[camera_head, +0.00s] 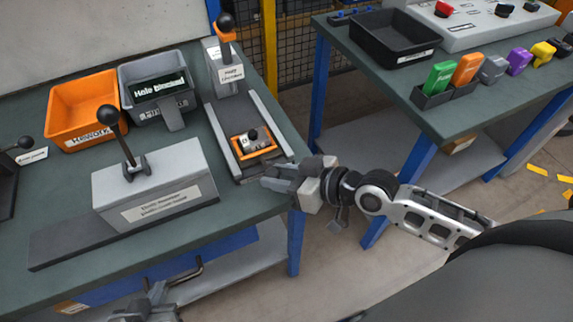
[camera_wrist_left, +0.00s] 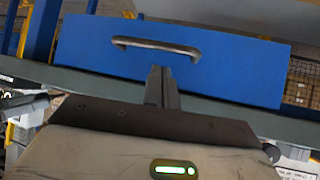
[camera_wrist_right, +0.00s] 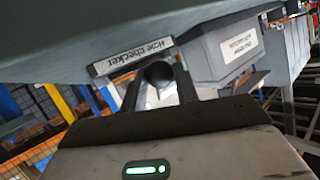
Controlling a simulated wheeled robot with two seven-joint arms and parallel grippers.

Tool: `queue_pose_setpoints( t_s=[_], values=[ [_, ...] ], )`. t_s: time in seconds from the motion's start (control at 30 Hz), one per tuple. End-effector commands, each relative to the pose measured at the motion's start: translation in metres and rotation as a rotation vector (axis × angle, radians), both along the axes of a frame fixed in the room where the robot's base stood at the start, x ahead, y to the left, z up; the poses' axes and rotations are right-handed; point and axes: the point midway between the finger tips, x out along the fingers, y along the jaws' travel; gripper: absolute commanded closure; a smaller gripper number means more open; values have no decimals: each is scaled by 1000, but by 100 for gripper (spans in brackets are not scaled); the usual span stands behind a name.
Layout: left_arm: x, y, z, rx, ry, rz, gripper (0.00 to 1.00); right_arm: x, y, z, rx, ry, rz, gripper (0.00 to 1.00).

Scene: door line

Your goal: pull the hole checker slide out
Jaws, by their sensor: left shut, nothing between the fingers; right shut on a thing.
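The hole checker (camera_head: 226,68) stands at the back right of the near bench, with its lever post and black ball. Two pale rails run from it toward the bench's front edge. An orange nest (camera_head: 266,153) with a small part and black knob in it sits between the rails, near their front end. My right gripper (camera_head: 272,181) is at the front end of the rails. In the right wrist view it is shut on a dark round knob (camera_wrist_right: 157,73), below the "Hole checker" label (camera_wrist_right: 133,52). My left gripper (camera_head: 148,305) is shut and empty, in front of the bench, facing a blue drawer (camera_wrist_left: 220,65).
A grey box fixture with a lever (camera_head: 150,185) stands left of the rails. An orange rework bin (camera_head: 60,105) and a grey bin (camera_head: 130,82) stand behind it. A second bench (camera_head: 440,115) with a black tray (camera_head: 385,55) and coloured parts is at right, across a gap.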

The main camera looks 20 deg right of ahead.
Motion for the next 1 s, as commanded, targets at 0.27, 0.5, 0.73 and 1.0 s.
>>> queue_pose_setpoints(
  t_s=[0.27, 0.5, 0.73, 1.0],
  values=[
    [-6, 0, -3, 0, 14, 1, 100, -3, 0, -2, 0, 9, 1, 48],
    [-8, 0, -3, -2, 17, 1, 100, -2, 0, -1, 2, 5, 0, 48],
    [-7, 0, -2, -4, 14, 4, 100, -4, -2, 0, 1, 5, -2, 48],
    [-5, -1, -2, -5, 11, 4, 100, -36, -28, 14, -4, 9, 1, 48]
  ],
)
